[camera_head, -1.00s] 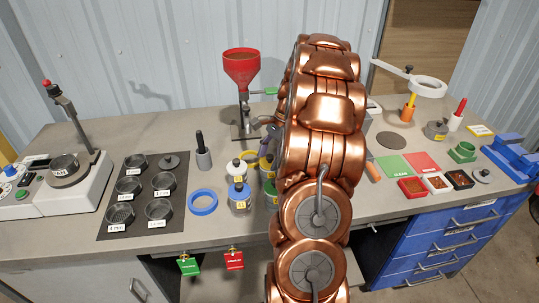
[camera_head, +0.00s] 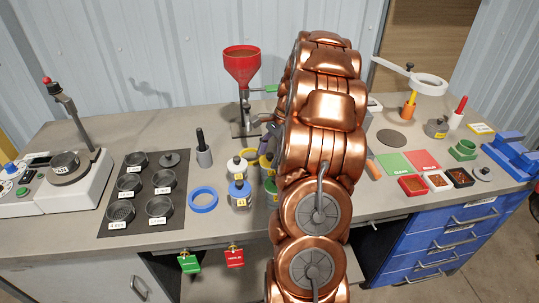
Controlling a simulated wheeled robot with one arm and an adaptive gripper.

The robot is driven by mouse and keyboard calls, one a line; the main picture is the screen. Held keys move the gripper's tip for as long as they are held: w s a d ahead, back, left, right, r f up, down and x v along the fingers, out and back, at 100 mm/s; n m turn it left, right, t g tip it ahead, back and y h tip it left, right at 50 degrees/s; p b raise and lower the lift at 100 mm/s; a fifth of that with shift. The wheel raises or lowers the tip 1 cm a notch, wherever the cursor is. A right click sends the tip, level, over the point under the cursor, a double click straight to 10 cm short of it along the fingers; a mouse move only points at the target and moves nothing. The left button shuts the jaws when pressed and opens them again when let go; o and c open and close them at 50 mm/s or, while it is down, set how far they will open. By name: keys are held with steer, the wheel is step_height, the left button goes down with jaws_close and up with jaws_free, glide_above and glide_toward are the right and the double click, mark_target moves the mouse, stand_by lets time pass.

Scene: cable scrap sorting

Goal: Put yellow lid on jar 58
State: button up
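My copper arm fills the middle of the view, and my gripper (camera_head: 268,132) shows only partly at its left edge, dark and small, above the group of jars. Its fingertips are mostly hidden, so I cannot tell whether it is open or holds anything. A yellow item (camera_head: 265,161), perhaps a lid or a lidded jar, shows just below the gripper, partly behind my arm. A jar with a white top (camera_head: 237,167) and a jar with a blue top (camera_head: 239,194) stand to its left. A green item (camera_head: 272,190) is half hidden by my arm. The number 58 cannot be read on any jar.
A blue ring (camera_head: 203,201) lies left of the jars. A dark mat (camera_head: 150,222) holds several sieve pans. A red funnel (camera_head: 242,66) on a stand rises behind the jars. Red and green tags (camera_head: 190,264) hang at the front edge.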

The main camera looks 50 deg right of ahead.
steer(key=o, duration=0.4)
steer(key=shift+r, duration=0.1)
steer(key=v, duration=1.2)
steer(key=s+a+r+n+g+h, duration=0.2)
steer(key=a+n, duration=0.8)
steer(key=a, duration=1.5)
steer(key=s+a+f+n, duration=0.2)
steer(key=s+a+n, duration=0.1)
steer(key=s, duration=0.4)
steer(key=s+a+f+n+h, duration=0.1)
steer(key=s+a+f+n, duration=0.1)
steer(key=s+a+n, duration=0.2)
steer(key=s+a+f+n+g+h, duration=0.1)
steer(key=s+a+f+n, duration=0.2)
steer(key=s, duration=0.6)
steer(key=shift+s+a+f+n, duration=0.1)
steer(key=shift+s+a+n, duration=0.05)
steer(key=shift+a, duration=0.3)
steer(key=shift+s+a+f+n, duration=0.1)
steer(key=shift+s+a+n, duration=0.05)
steer(key=shift+a, duration=0.3)
